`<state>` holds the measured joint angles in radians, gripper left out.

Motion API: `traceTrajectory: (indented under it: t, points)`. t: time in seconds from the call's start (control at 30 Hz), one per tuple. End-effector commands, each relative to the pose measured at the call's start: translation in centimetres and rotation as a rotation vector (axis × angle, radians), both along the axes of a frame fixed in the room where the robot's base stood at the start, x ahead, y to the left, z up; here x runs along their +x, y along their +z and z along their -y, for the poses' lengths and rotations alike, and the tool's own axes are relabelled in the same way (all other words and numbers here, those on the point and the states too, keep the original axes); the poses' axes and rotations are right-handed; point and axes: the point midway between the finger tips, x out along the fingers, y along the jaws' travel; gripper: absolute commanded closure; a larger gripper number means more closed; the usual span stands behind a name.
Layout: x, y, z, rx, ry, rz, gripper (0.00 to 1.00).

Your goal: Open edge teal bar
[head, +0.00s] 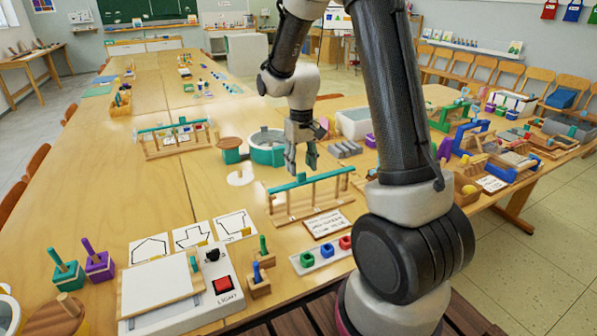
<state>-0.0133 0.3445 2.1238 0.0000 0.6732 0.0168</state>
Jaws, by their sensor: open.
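A wooden frame (285,215) with upright posts stands near the front edge of the table and carries a teal bar (325,177) along its top. A second, similar frame with a teal bar (168,127) stands farther back on the left. My gripper (302,164) points down, open, with its fingers just above or behind the left half of the nearer bar.
A framed card (326,224) and a tray with coloured rings (322,256) lie in front of the nearer frame. A light box (180,290) stands front left. A teal round tub (267,150) and a grey block (345,149) stand behind. The table's left middle is clear.

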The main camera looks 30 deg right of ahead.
Motion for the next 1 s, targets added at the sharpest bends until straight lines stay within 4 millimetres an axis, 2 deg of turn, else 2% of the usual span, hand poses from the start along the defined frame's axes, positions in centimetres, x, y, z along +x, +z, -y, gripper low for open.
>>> traceTrajectory:
  t: [0.1, 0.2, 0.53, 0.8, 1.0]
  points:
    - [-0.1, -1.8, 0.0, 0.000, 0.000, -0.003, 0.52]
    - [0.0, -2.7, 0.0, 0.000, 0.000, -0.002, 0.52]
    - [0.0, -3.1, 0.0, 0.000, 0.000, 0.000, 0.52]
    - [0.0, -3.1, 0.0, 0.000, 0.000, 0.000, 1.00]
    - [0.5, -3.1, 0.0, 0.000, 0.000, 0.000, 1.00]
